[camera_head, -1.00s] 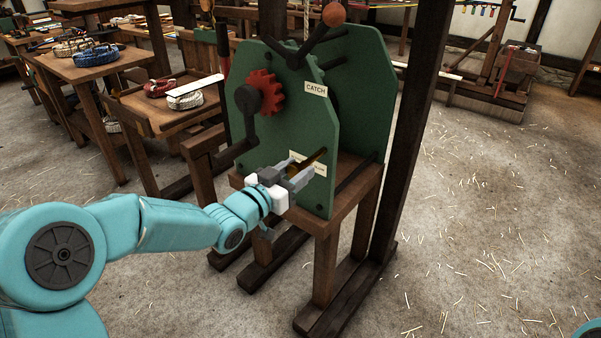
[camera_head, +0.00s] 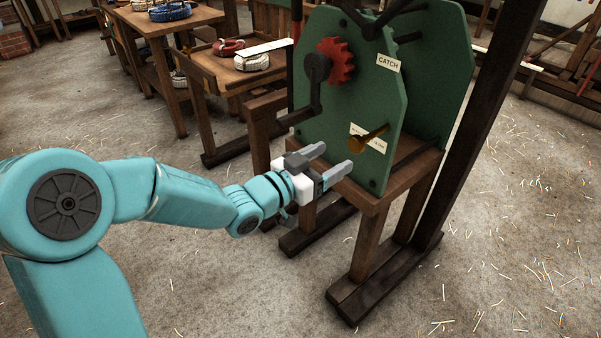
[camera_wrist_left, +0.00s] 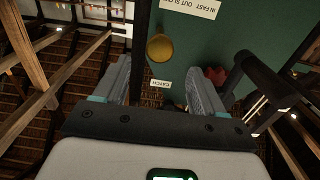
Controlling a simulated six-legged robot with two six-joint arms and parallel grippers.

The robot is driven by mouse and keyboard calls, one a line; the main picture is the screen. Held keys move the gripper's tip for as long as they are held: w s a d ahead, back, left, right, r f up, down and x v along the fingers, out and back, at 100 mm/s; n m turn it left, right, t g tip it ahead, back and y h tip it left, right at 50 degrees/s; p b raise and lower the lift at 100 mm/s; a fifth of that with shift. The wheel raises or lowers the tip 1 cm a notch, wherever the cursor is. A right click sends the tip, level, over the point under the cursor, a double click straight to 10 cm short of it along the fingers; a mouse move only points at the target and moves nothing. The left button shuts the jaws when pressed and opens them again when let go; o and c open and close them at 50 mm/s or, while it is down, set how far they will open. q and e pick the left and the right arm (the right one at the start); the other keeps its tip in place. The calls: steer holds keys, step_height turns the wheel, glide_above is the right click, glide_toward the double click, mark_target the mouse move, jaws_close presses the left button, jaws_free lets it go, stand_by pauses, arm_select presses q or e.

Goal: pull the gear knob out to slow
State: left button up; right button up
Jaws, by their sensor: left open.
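The gear knob (camera_head: 357,144) is a brass-coloured knob on a shaft that sticks out of the front green plate (camera_head: 345,95) of the machine. A white label (camera_head: 376,142) sits behind the shaft. In the left wrist view the knob (camera_wrist_left: 160,47) shows as a round yellow disc beyond the fingertips, and the label (camera_wrist_left: 192,8) reads "IN FAST OUT SLOW". My left gripper (camera_head: 331,161) is open and empty, just below and left of the knob, apart from it. In the left wrist view the gripper's fingers (camera_wrist_left: 158,75) stand wide apart. My right gripper is out of view.
A black crank (camera_head: 316,80) and red gear (camera_head: 341,61) are above the knob, with a "CATCH" label (camera_head: 388,62) to the right. The machine stands on a wooden frame (camera_head: 375,200) beside a dark post (camera_head: 478,110). Benches with rope coils (camera_head: 250,62) stand behind.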

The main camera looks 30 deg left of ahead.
arm_select(q)
steer(key=v, duration=0.8)
steer(key=d+f+n+g, duration=0.1)
steer(key=d+f+g, duration=0.3)
steer(key=f, duration=0.6)
steer(key=d+f+n+g, duration=0.2)
steer(key=d+f, duration=0.4)
steer(key=f, duration=0.5)
steer(key=s+d+f+n+g+y, duration=0.25)
steer(key=s+f+g, duration=0.75)
steer(key=s+f, duration=0.8)
step_height(320, 180, up, 19)
steer(key=p, duration=2)
steer(key=shift+d+r+g+p, duration=0.2)
steer(key=shift+d+g+p, duration=0.1)
steer(key=shift+d+p, duration=0.1)
